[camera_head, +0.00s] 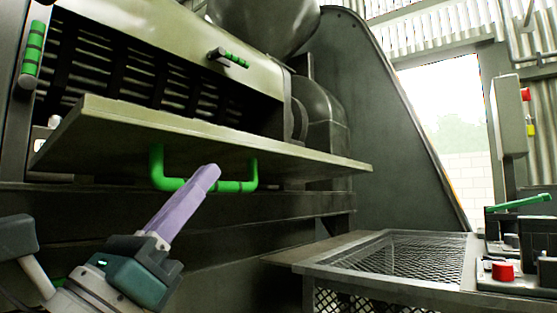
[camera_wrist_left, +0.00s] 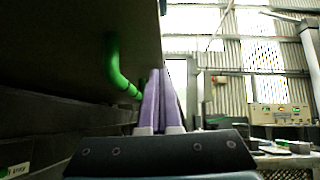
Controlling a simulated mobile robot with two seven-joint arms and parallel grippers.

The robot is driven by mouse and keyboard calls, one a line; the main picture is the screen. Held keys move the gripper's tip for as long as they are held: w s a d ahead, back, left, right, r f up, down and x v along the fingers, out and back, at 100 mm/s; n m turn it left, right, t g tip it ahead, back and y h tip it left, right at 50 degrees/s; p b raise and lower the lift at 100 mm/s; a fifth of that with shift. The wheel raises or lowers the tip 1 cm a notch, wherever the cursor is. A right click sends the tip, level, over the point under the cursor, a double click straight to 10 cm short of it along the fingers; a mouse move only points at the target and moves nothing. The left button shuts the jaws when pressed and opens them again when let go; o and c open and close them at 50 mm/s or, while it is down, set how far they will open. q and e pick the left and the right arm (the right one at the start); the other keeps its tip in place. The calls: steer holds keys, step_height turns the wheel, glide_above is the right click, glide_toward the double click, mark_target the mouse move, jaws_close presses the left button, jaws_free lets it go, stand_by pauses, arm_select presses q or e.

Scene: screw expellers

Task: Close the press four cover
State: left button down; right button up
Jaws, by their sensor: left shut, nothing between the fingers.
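The press cover (camera_head: 200,135) is a wide olive-grey panel that juts out from the press front, hinged down and open, with the dark slatted cage (camera_head: 130,65) showing above it. A green U-shaped handle (camera_head: 240,186) hangs from its underside. My left gripper (camera_head: 212,170) is shut and empty, its purple fingers pointing up and right, in front of the handle in the head view. In the left wrist view the fingers (camera_wrist_left: 158,98) are together, with the green handle (camera_wrist_left: 115,68) just left of them under the cover (camera_wrist_left: 70,45). I cannot tell whether they touch the handle. My right gripper is out of view.
A green-banded knob (camera_head: 229,58) is on the upper panel and a green-banded handle (camera_head: 33,55) is at the far left. A mesh-topped tray (camera_head: 400,258) stands at lower right, beside a control box with a red button (camera_head: 502,271). A bright doorway (camera_head: 447,120) lies behind.

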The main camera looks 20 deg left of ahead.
arm_select(q)
steer(key=shift+a+r, duration=0.1)
steer(key=shift+r, duration=1.05)
steer(key=r+n+y+p, duration=0.2)
steer(key=r+p, duration=0.1)
steer(key=p, duration=0.1)
steer(key=a+r+n+y+p, duration=0.1)
steer(key=r+n+y+p, duration=0.1)
steer(key=r+p, duration=0.1)
steer(key=r+n+y+p, duration=0.3)
steer(key=r+p, duration=0.1)
steer(key=r, duration=0.1)
steer(key=shift+w+a+r+p, duration=0.2)
steer(key=shift+w+a+p, duration=0.05)
steer(key=shift+a+p, duration=0.1)
steer(key=w+a+r+n+g+y+p, duration=0.25)
steer(key=a+r+n+p, duration=0.3)
steer(key=r+p, duration=0.35)
steer(key=w+a+r+n+g+y+p, duration=0.15)
steer(key=a+r+n+y+p, duration=0.4)
steer(key=p, duration=0.65)
steer(key=w+a+r+n+g+p, duration=0.1)
steer(key=w+a+n+g+p, duration=0.1)
steer(key=a+p, duration=0.3)
steer(key=w+a+r+n+g+p, duration=0.2)
steer(key=a+n+g+p, duration=0.1)
steer(key=a+p, duration=0.2)
steer(key=shift+a+p, duration=0.25)
steer(key=shift+p, duration=0.55)
steer(key=shift+s+f, duration=0.1)
